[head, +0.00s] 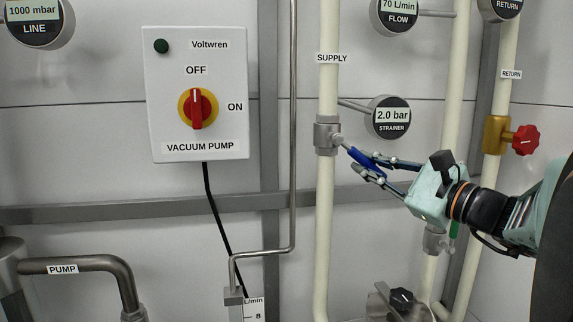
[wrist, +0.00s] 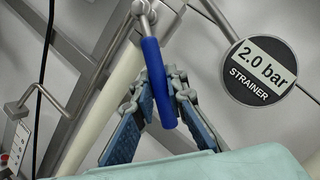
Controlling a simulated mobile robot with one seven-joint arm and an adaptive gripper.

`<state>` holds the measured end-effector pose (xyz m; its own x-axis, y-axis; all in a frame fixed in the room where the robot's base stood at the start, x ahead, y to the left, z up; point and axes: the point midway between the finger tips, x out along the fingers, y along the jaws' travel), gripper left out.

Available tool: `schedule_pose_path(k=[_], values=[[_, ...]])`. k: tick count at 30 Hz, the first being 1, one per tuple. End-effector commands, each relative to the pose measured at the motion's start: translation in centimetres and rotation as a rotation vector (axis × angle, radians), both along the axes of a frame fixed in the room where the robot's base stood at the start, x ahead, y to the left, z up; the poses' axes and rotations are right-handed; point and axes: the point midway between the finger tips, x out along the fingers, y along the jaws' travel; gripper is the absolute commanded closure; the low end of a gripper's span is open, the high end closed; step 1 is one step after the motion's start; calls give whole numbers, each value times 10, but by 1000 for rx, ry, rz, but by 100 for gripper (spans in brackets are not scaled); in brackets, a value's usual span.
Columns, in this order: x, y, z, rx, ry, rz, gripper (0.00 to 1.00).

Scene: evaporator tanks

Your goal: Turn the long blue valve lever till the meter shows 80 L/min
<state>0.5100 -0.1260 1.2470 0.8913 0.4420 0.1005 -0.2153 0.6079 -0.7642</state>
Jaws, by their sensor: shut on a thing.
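The long blue valve lever (head: 362,158) sits on a grey valve body (head: 327,136) on the pipe labelled SUPPLY. In the head view it points right and slightly down from the valve. My gripper (head: 367,165) comes from the right with its fingers on either side of the lever and is shut on it. In the wrist view the blue lever (wrist: 155,80) runs down between the fingers of my gripper (wrist: 160,92). The flow meter (head: 397,12) at the top reads 70 L/min; its upper edge is cut off.
The strainer gauge (head: 388,117), reading 2.0 bar, is just above my gripper. A red knob (head: 526,140) is on the return pipe at right. A vacuum pump switch box (head: 197,95) is at left. A green handle (head: 454,229) hangs below my wrist.

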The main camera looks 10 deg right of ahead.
Motion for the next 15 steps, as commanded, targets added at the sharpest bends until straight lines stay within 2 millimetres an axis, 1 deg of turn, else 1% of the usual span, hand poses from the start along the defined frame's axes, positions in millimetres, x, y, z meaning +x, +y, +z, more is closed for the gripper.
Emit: schedule_pose_path(k=[1,14,15], values=[[0,1,-2,7,3,2,100],[0,1,-2,15,4,0,100],[0,1,-2,14,4,0,83]])
